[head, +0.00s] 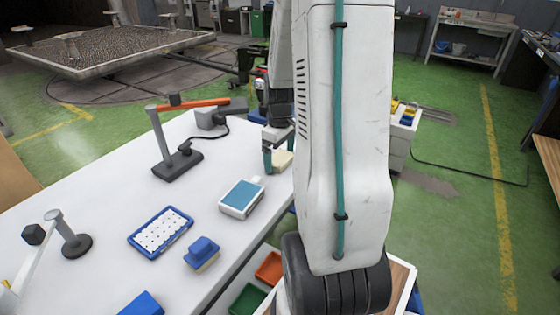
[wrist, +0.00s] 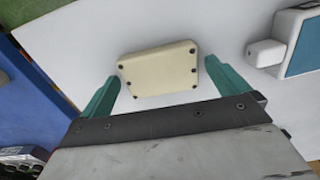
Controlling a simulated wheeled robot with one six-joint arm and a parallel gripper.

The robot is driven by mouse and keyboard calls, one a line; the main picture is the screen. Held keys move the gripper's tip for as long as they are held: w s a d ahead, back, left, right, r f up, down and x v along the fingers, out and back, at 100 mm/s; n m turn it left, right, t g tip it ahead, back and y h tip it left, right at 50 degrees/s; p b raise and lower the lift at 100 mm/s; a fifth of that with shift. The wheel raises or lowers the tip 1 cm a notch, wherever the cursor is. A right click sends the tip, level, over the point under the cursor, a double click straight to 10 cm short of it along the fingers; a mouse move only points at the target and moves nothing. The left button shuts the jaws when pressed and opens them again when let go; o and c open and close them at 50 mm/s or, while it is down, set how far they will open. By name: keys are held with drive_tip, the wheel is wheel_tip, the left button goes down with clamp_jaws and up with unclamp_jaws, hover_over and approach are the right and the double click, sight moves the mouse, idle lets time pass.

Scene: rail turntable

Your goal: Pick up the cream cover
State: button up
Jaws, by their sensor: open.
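The cream cover (wrist: 158,69) lies on the white table, a small pale block with rounded corners and dark screw holes near its edges. In the head view the cream cover (head: 283,160) shows near the table's right edge, partly hidden by my arm. My gripper (wrist: 157,82) is open in the wrist view, its two teal fingers on either side of the cover with gaps between them and it. In the head view my gripper (head: 274,161) is at the cover, mostly hidden behind my arm. I cannot tell the height of the fingertips above the table.
A white box with a blue top (head: 241,198) lies close by on the table (head: 110,204). A blue tray (head: 160,232), a blue-handled block (head: 202,252) and a dark stand with an orange arm (head: 178,160) stand further left. Red (head: 270,268) and green (head: 247,300) bins sit below the edge.

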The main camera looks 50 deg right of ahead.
drive_tip(key=c, duration=1.1)
drive_tip(key=shift+r, duration=0.15)
